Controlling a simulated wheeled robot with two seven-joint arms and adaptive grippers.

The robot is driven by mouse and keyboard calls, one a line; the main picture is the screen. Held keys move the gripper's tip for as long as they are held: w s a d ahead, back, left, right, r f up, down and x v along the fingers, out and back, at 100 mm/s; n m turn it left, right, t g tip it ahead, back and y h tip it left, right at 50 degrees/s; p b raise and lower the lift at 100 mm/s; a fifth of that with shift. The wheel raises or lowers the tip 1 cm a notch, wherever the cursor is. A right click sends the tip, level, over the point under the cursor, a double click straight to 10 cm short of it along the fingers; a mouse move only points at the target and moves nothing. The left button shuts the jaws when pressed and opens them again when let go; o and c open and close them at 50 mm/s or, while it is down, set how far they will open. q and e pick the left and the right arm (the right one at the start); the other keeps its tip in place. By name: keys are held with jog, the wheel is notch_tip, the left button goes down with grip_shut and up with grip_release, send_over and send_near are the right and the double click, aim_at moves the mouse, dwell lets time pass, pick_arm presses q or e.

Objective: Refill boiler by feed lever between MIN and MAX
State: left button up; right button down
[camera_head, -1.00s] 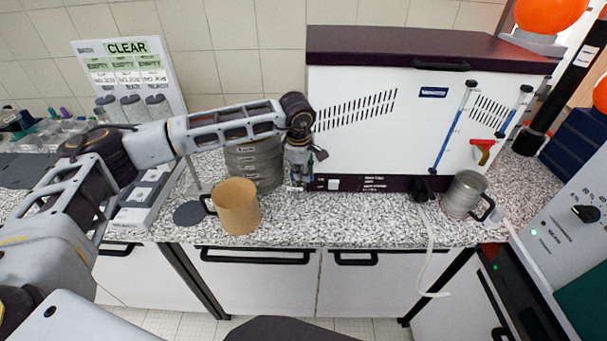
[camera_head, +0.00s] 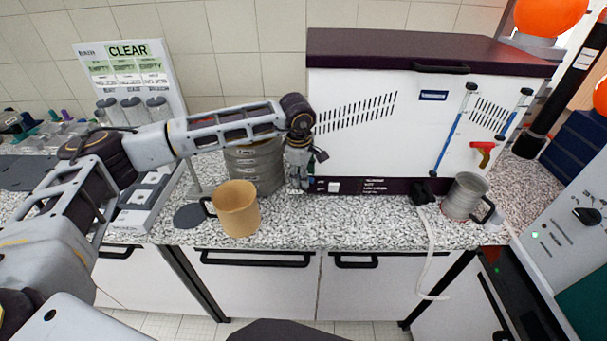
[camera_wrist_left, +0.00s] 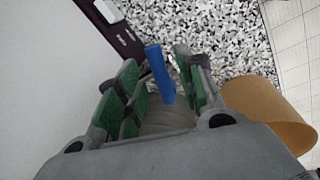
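The boiler (camera_head: 365,125) is a white box with a dark purple lid and base strip. Two slanted tube gauges, a left one (camera_head: 452,130) and a right one (camera_head: 514,113), show blue on its front; MIN and MAX marks are not readable. My left gripper (camera_head: 299,180) points down at the boiler's lower left front corner. In the left wrist view a blue lever (camera_wrist_left: 160,75) stands between the green finger pads of this gripper (camera_wrist_left: 160,90). The pads are apart, with gaps visible beside the lever. My right gripper is not in view.
A tan mug (camera_head: 237,208) stands left of the gripper, before a sieve stack (camera_head: 255,165). A red-handled valve (camera_head: 482,151) is on the boiler front. A metal jug (camera_head: 465,196) and white hose (camera_head: 429,250) are at right. The speckled counter (camera_head: 350,225) is clear in the middle.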

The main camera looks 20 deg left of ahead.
pick_arm(q)
notch_tip(320, 180, up, 11)
jog(key=s, duration=0.2)
jog(key=shift+r, duration=0.2)
jog(key=shift+s+a, duration=0.1)
dwell(0.3)
